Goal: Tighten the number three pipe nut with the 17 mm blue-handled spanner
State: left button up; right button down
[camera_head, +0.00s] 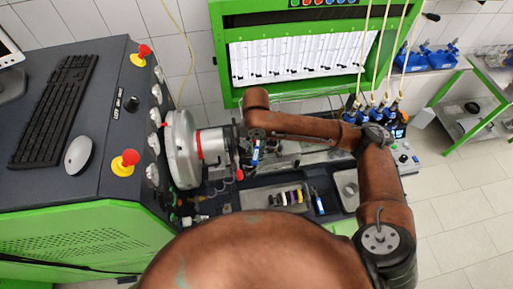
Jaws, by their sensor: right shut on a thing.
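My right arm reaches in from the right, and my right gripper (256,134) is small and dark at its far end, over the bench beside the silver drum. It is shut on a slim blue-handled tool, which looks like the blue-handled spanner (255,152) and hangs below the fingers. The size marking is too small to read. Blue fittings with pale hoses (350,115) stand at the back right of the bench, partly behind my arm. I cannot tell which nut is number three, or whether the spanner touches one. My left gripper is out of view.
The silver drum (183,150) stands close left of the gripper. A tray (233,196) of small coloured parts and another blue item (319,202) lie in front. The green frame (226,60) rises behind. A console with keyboard (55,108) fills the left.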

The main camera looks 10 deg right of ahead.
dwell(0.3)
jog(key=shift+s+a+r, duration=0.2)
jog(key=shift+s+r, duration=0.25)
jog(key=shift+r, duration=0.4)
jog(key=shift+s+a+r, duration=0.15)
jog(key=shift+s+r, duration=0.35)
jog(key=shift+r, duration=0.3)
jog(key=shift+s+a+r, duration=0.2)
jog(key=shift+s+r, duration=0.25)
jog(key=shift+r, duration=0.4)
